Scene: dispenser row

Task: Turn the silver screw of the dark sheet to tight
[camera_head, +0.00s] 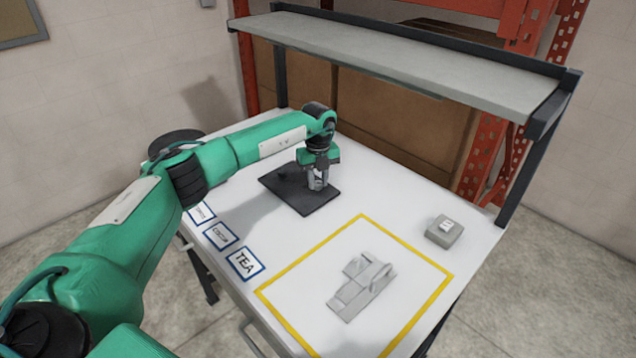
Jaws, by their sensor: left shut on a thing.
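The dark sheet (309,204) lies flat on the white table, left of the yellow-outlined area. My left gripper (318,187) points straight down over the right part of the sheet. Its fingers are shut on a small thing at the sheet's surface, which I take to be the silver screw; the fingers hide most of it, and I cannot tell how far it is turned. A darker patch lies on the sheet left of the gripper. My right gripper is not in view.
A grey stepped block (358,288) lies inside the yellow outline (408,245). A small grey box (444,231) stands at the right edge. A grey shelf (400,62) overhangs the table's back.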

